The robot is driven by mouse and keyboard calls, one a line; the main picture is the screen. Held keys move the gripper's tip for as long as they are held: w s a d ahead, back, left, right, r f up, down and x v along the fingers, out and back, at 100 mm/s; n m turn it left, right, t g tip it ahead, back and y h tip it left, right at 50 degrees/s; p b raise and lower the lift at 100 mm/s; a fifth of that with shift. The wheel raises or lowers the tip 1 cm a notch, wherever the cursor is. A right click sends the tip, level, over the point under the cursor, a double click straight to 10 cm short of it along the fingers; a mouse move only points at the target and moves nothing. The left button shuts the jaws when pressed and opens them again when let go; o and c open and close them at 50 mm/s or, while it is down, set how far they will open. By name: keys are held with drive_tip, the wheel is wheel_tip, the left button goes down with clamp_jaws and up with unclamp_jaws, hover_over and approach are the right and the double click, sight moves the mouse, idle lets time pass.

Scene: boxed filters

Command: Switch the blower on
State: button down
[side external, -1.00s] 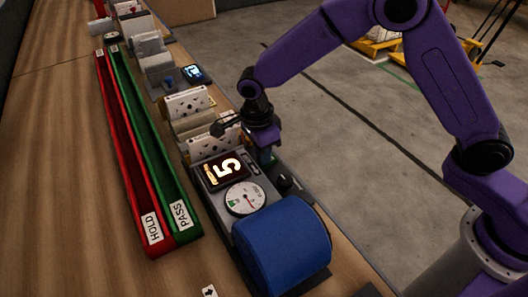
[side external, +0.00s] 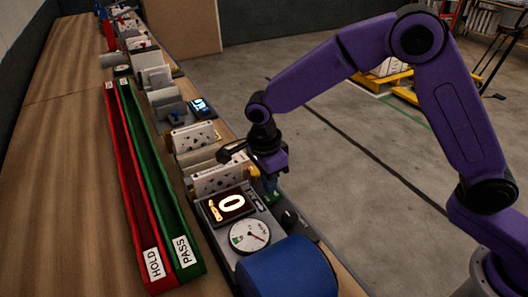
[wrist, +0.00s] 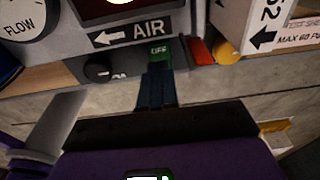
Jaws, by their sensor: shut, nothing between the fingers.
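The blower unit has a big blue drum (side external: 288,272), a lit display (side external: 231,205) reading 0 and a round dial (side external: 250,236) in the side view. In the wrist view its front panel has an AIR label (wrist: 132,35) with an arrow, a black knob (wrist: 100,70) and a small green piece (wrist: 158,50) with white lettering, too small to read surely. My gripper (wrist: 158,72) is shut and empty, its fingertips right at the green piece. I cannot tell whether they touch it. In the side view my gripper (side external: 270,186) is beside the panel's right edge, its tips partly hidden.
A red piece (wrist: 201,52) and an orange-yellow knob (wrist: 228,51) sit just right of the green piece. Boxed filters (side external: 218,180) stand in a row behind the display. A red HOLD channel (side external: 143,240) and a green PASS channel (side external: 178,235) lie to the left.

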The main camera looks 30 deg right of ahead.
wheel_tip(320, 180, up, 11)
drive_tip(key=a, duration=0.1)
drive_tip(key=shift+a+r, duration=0.15)
drive_tip(key=shift+a, duration=0.15)
idle(0.4)
